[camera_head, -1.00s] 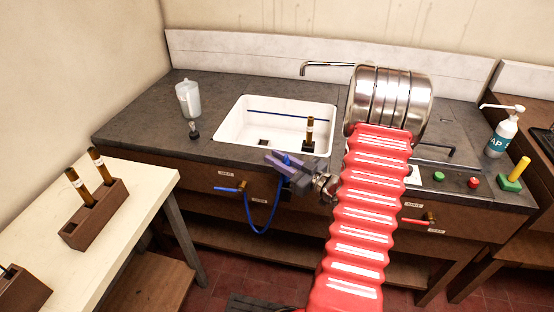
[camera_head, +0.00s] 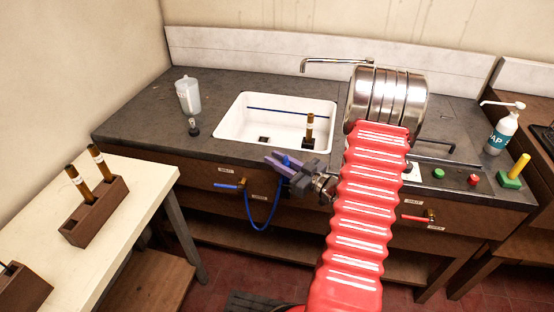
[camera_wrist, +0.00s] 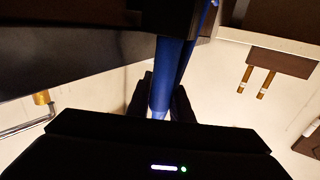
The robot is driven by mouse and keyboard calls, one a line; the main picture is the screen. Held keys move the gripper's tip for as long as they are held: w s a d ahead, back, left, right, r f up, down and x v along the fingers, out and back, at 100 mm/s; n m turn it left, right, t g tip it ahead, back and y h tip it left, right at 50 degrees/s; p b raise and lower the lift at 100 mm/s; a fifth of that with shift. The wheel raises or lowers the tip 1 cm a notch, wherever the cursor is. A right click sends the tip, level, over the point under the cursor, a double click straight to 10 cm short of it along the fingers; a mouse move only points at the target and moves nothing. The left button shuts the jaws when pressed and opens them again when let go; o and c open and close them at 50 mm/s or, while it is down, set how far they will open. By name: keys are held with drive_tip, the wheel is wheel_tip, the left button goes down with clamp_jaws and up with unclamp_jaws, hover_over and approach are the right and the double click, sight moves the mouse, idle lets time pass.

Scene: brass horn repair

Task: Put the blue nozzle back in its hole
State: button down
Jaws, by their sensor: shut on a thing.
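My gripper (camera_head: 276,161) is shut on the blue nozzle (camera_head: 286,160), in front of the front edge of the sink counter. Only a small blue part of the nozzle shows between the purple-grey fingers in the head view. In the wrist view, a blue length (camera_wrist: 162,90) runs up between the dark fingers of my gripper (camera_wrist: 160,98). A blue hose (camera_head: 262,229) hangs in a loop from near the blue-handled valve (camera_head: 230,186) up toward my gripper. I cannot make out the nozzle's hole in either view.
The white sink (camera_head: 232,125) holds an upright brown tube in a dark base (camera_head: 309,130). A jug (camera_head: 188,95) and a small dark-based item (camera_head: 193,127) stand left of it. A tube rack (camera_head: 95,210) is on the left table. A soap bottle (camera_head: 502,133) stands right.

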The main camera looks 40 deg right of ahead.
drive_tip(key=shift+f, duration=1.2)
drive_tip(key=c, duration=1.5)
unclamp_jaws()
drive_tip(key=shift+s+f, duration=0.1)
drive_tip(key=shift+s, duration=0.05)
drive_tip(key=s+d, duration=0.1)
drive_tip(key=s, duration=0.8)
drive_tip(key=s+d, duration=0.1)
drive_tip(key=s, duration=0.3)
drive_tip(key=shift+s+d, duration=0.15)
drive_tip(key=shift+d, duration=0.15)
